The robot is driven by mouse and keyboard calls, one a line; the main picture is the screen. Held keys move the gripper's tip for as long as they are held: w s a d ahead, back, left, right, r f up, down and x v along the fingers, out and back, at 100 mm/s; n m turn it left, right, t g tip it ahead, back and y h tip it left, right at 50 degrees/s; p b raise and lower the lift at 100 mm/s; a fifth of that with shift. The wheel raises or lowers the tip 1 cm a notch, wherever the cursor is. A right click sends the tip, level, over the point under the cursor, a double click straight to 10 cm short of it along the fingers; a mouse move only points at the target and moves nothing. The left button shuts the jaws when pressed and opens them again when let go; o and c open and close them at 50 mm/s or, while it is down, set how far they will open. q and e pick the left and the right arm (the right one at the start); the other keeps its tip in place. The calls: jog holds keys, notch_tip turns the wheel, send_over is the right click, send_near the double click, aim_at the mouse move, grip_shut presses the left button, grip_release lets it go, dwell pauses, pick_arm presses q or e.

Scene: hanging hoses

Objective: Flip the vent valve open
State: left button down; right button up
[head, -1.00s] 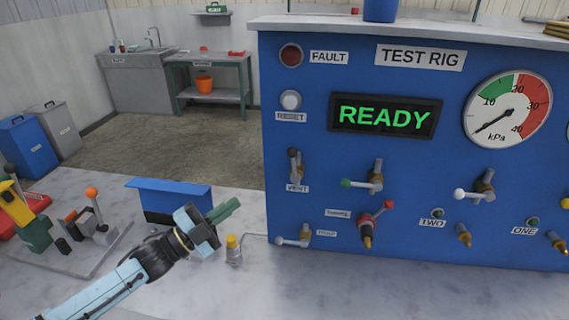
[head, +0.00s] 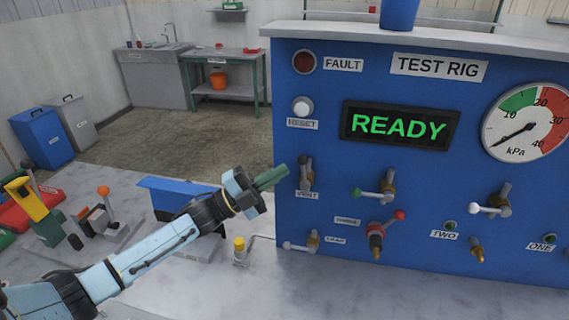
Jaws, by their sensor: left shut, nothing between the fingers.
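The vent valve (head: 305,174) is on the left side of the blue test rig panel, above the VENT label. Its dark lever stands upright. My left gripper (head: 272,178) is shut and empty, with its green fingers pointing right toward the valve. The fingertips are just left of the valve in the picture; I cannot tell whether they touch it. My right gripper is not in view.
The test rig (head: 350,75) shows READY on its display (head: 400,126). Valves with green, white and red handles sit right of and below the vent valve. A yellow-capped fitting (head: 239,245) stands on the bench below my left gripper.

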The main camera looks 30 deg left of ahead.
pick_arm(q)
jog(key=shift+x, duration=1.1)
